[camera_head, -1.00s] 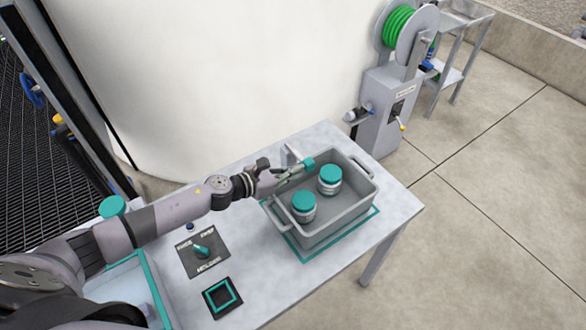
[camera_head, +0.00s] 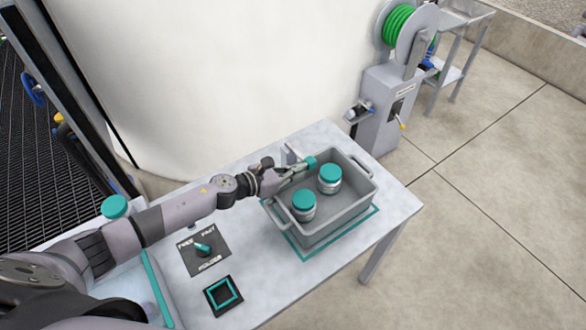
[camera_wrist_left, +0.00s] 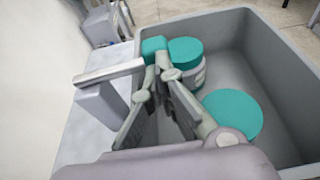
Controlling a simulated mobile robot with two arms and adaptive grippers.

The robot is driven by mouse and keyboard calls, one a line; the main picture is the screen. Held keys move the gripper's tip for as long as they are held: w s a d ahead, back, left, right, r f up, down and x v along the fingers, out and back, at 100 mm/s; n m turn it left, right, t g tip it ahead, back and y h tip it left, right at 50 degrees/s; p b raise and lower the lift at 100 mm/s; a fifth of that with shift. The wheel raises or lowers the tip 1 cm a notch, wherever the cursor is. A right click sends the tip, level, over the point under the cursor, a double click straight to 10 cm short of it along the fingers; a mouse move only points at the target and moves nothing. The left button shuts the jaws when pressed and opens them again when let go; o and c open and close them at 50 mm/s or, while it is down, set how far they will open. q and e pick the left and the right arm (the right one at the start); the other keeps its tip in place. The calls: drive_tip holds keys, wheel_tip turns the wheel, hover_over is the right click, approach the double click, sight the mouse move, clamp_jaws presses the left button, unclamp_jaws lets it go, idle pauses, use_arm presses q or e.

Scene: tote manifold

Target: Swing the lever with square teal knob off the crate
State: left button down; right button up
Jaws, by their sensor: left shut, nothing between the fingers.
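The lever's square teal knob (camera_head: 311,162) is at the crate's back edge. In the left wrist view the knob (camera_wrist_left: 154,48) sits at the end of a grey lever bar (camera_wrist_left: 112,72) on an upright grey post (camera_wrist_left: 102,108), with the knob end reaching over the crate's rim. The grey crate (camera_head: 340,228) holds two jars with teal lids. My left gripper (camera_head: 303,168) is shut and empty, its fingertips (camera_wrist_left: 164,66) right beside the knob. They seem to touch it, but I cannot be sure. My right gripper is not in view.
The jars (camera_head: 304,201) and (camera_head: 329,174) stand inside the crate, close to my gripper. A dial panel (camera_head: 211,262) and a teal-framed black square (camera_head: 222,296) lie on the table (camera_head: 262,282). A large white tank (camera_head: 220,80) stands behind.

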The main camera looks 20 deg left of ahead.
sight(309, 166)
use_arm(q)
drive_tip(key=shift+w+d+r+n+t+y+p, duration=0.15)
drive_tip(key=shift+w+d+n+t+y+p, duration=0.85)
drive_tip(key=shift+w+d+n+y+p, duration=0.6)
drive_tip(key=w+d+n+y, duration=0.2)
drive_tip(key=w+n+y, duration=0.1)
drive_tip(key=w, duration=0.4)
drive_tip(key=shift+d+t+y, duration=0.15)
drive_tip(key=shift+t+y, duration=0.15)
drive_tip(key=shift+y, duration=0.2)
drive_tip(key=shift+f, duration=0.25)
